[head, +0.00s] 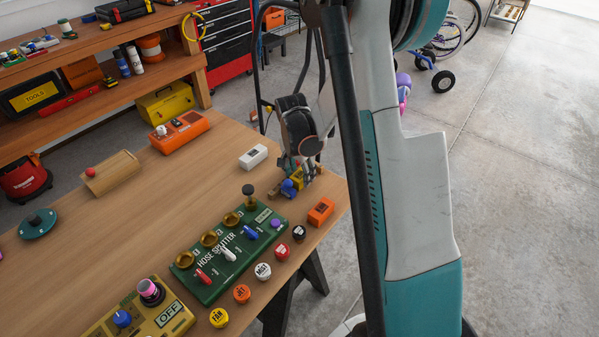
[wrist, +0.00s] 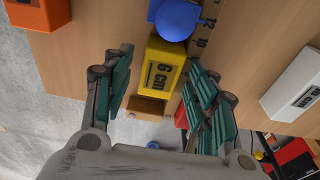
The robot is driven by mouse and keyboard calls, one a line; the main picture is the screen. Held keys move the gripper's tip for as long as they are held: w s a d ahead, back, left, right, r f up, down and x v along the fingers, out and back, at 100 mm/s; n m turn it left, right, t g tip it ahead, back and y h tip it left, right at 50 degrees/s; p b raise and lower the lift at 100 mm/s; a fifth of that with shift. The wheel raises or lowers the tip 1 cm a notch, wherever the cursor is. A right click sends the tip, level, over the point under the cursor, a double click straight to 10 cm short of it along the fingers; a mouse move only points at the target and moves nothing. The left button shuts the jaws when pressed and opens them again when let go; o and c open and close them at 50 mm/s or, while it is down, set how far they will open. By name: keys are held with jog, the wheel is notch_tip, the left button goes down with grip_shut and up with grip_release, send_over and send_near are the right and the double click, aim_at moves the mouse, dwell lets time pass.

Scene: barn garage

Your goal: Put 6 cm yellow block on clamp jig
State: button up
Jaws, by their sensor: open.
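The yellow block (wrist: 165,68), marked "6 cm", lies in the clamp jig between its blue clamp part (wrist: 178,18) and its wooden end stop (wrist: 148,107), beside a numbered scale (wrist: 205,25). I cannot tell whether the block touches either end. In the head view the yellow block (head: 297,182) shows small beside the jig's blue knob (head: 289,187), at the table's far right corner. My gripper (wrist: 158,62) is open, with one finger on each side of the block and visible gaps. In the head view my gripper (head: 304,163) is just above the block, partly hiding the jig.
A white block (head: 253,157) and an orange block (head: 321,211) lie on either side of the jig. The green hose splitter panel (head: 215,268) stands nearer, with several round caps along its right. The table's middle is mostly clear.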

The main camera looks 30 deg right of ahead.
aim_at(297, 178)
jog(key=shift+r, duration=0.1)
notch_tip(297, 178, up, 12)
jog(key=a+p, duration=0.1)
jog(key=p, duration=0.3)
jog(key=shift+s+a, duration=0.2)
jog(key=shift+s, duration=0.05)
